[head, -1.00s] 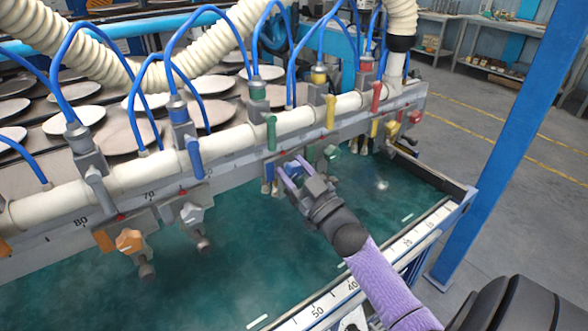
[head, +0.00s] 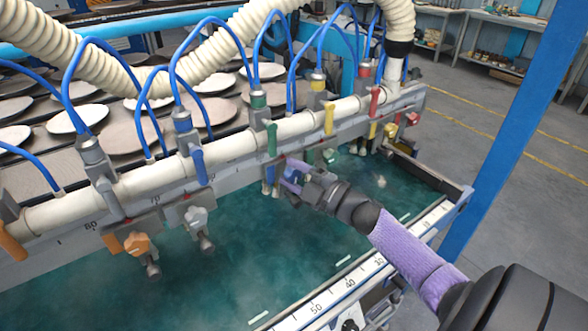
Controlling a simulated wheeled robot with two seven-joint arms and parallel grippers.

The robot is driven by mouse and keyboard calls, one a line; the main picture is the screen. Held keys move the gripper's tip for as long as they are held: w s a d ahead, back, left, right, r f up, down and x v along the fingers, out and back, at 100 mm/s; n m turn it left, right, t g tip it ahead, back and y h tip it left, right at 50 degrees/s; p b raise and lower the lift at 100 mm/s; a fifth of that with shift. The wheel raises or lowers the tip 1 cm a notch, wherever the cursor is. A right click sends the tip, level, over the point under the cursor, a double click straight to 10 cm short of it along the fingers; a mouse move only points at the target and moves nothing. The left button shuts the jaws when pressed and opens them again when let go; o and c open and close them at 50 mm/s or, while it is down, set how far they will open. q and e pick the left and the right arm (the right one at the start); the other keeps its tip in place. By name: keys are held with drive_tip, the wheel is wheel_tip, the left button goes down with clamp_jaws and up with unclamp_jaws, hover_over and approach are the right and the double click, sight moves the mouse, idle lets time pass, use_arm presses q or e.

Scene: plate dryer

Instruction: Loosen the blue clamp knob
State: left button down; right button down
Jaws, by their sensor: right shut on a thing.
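The blue clamp knob (head: 291,183) is on the rail side facing the green-blue tank, right of the white-grey knob. It is mostly hidden by my right gripper (head: 296,178). The right gripper's purple fingers are shut on the blue knob, with the wrist reaching in from the lower right. How far the knob is turned cannot be seen. My left gripper is not in view.
Along the rail are an orange knob (head: 138,243), a white-grey knob (head: 196,217), a green knob (head: 331,155) beside my gripper and a red knob (head: 413,118). Coloured valve levers and blue hoses stand above. The tank surface (head: 260,240) in front is open.

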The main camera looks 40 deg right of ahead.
drive_tip(key=n+g+p, duration=0.2)
drive_tip(key=n+p, duration=0.1)
drive_tip(key=n, duration=0.3)
drive_tip(key=shift+n+g, duration=0.4)
drive_tip(key=shift+p, duration=0.3)
drive_tip(key=shift+n, duration=0.3)
drive_tip(key=shift+f, duration=0.1)
drive_tip(key=c, duration=0.5)
unclamp_jaws()
drive_tip(key=o, duration=0.3)
